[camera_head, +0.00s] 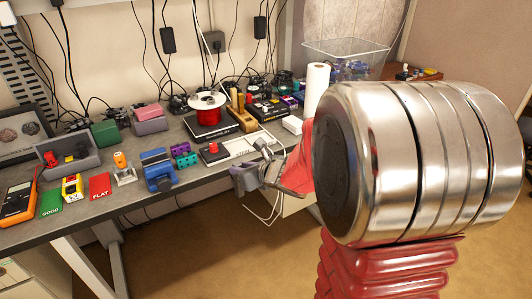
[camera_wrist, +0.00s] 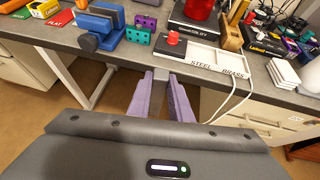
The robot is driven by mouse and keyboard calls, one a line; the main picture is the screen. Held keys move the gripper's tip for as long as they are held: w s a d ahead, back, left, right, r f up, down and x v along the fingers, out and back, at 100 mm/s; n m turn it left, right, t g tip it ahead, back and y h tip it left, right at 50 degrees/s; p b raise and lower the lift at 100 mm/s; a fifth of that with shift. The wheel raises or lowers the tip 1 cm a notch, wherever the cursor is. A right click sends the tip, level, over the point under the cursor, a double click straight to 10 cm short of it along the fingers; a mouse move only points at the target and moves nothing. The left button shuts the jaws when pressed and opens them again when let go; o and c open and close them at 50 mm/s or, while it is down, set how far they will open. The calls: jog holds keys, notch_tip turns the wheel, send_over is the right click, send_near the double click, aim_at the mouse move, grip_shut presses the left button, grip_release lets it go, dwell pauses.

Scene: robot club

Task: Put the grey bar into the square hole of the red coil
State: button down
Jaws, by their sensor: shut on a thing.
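The red coil (camera_head: 207,101) stands upright with pale end flanges on a black box at the back of the bench. Only its lower part shows in the wrist view (camera_wrist: 200,10), and I cannot make out its square hole. My gripper (camera_head: 240,180) is off the bench's front edge, left of my big metal arm joint. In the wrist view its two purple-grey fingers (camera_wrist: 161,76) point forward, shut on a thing. A narrow grey piece (camera_wrist: 161,84), perhaps the grey bar, shows between them. Its ends are not clear.
A white tray marked STEEL and BRASS (camera_wrist: 205,55) lies near the bench edge. Beside it are a black box with a red knob (camera_head: 213,149), purple and green blocks (camera_wrist: 138,36) and a blue vise (camera_head: 158,168). A wooden block (camera_head: 243,117) stands right of the coil.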

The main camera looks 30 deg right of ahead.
jog(key=a+f+n+y, duration=0.1)
jog(key=a+f, duration=0.3)
jog(key=a, duration=0.6)
jog(key=shift+s+a, duration=0.2)
jog(key=shift+a, duration=0.15)
jog(key=shift+d+f, duration=0.1)
jog(key=shift+d, duration=0.05)
